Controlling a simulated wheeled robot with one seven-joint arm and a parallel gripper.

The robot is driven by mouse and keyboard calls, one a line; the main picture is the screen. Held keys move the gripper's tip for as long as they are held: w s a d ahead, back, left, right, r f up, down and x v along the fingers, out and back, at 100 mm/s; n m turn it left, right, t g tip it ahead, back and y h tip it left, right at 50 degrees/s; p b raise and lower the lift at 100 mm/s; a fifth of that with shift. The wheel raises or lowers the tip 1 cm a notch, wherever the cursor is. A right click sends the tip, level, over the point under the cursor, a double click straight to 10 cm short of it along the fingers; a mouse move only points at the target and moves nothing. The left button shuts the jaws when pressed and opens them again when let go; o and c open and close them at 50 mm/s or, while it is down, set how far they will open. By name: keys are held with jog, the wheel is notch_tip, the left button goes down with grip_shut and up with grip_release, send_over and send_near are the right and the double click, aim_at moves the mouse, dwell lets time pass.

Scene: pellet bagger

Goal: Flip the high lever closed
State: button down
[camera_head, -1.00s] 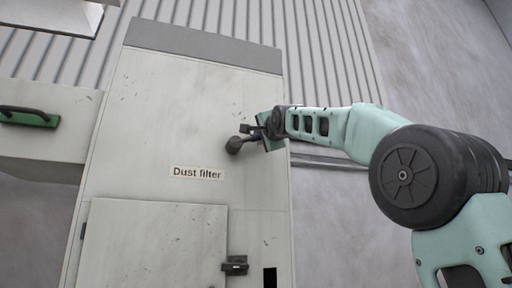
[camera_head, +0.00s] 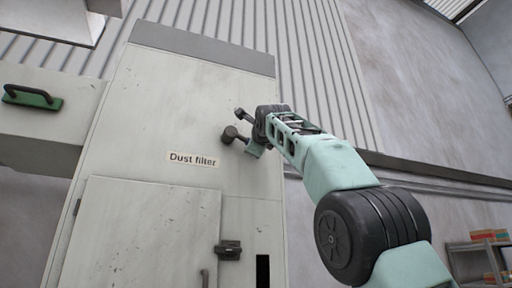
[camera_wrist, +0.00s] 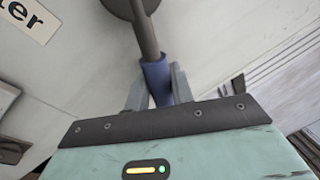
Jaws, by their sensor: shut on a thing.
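The high lever has a dark round pivot (camera_head: 230,134) on the upper front of the dust filter cabinet, just above its label. Its short arm points right and slightly down from the pivot in the head view. In the wrist view its grey rod (camera_wrist: 144,35) runs down to a blue grip (camera_wrist: 155,77) between my two fingers. My gripper (camera_wrist: 158,88) is shut on that blue grip. In the head view my gripper (camera_head: 253,147) is small and partly hidden by my wrist.
The dust filter cabinet (camera_head: 150,110) has a lower door (camera_head: 140,235) with a dark latch (camera_head: 229,250). A green-based handle (camera_head: 33,97) is on a box at left. A shelf with boxes (camera_head: 488,236) stands far right. A pipe runs along the wall behind my arm.

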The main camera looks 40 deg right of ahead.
jog(key=shift+w+a+f+m+b, duration=0.1)
jog(key=shift+a+f+m+b, duration=0.2)
jog(key=shift+f+m, duration=0.5)
jog(key=shift+r, duration=0.1)
jog(key=c, duration=1.3)
grip_release()
jog(key=shift+o, duration=0.2)
jog(key=b+v, duration=0.8)
jog(key=v, duration=0.9)
jog(key=shift+a+r+b, duration=0.15)
jog(key=shift+a+b, duration=0.1)
jog(key=shift+b, duration=0.1)
